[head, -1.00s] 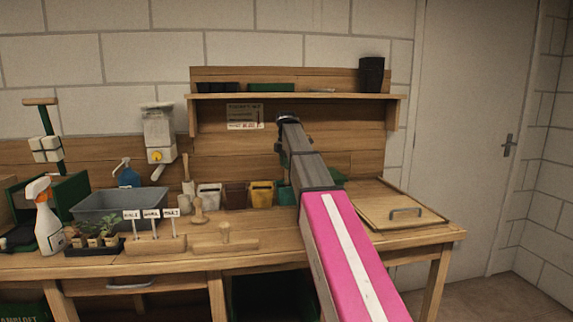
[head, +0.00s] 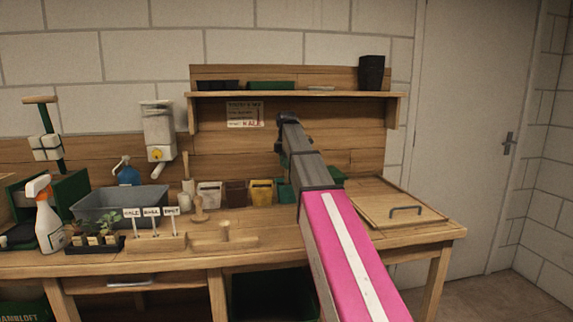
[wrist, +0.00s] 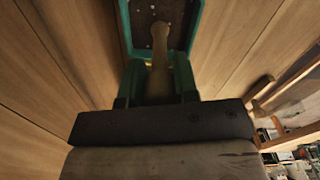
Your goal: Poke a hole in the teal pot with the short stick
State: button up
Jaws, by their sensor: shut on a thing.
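My gripper (wrist: 157,85) is shut on a wooden stick (wrist: 160,48), taken as the short stick, which shows between its green fingers in the wrist view. The stick's far end lies over the dark soil of the teal pot (wrist: 125,28); I cannot tell whether the tip touches or enters the soil. The pot's rim shows on both sides of the stick.
A yellow pot (head: 261,192), a brown pot (head: 236,193) and a white pot (head: 209,194) stand left of the teal pot. Wooden tools (head: 225,240) lie in front. A wooden board with a handle (head: 405,211) is on the right. A shelf (head: 300,95) runs above.

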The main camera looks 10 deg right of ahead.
aim_at(286, 180)
jog(key=shift+f, duration=1.7)
dwell(1.1)
jog(key=shift+r, duration=0.1)
dwell(0.4)
jog(key=shift+r, duration=5.8)
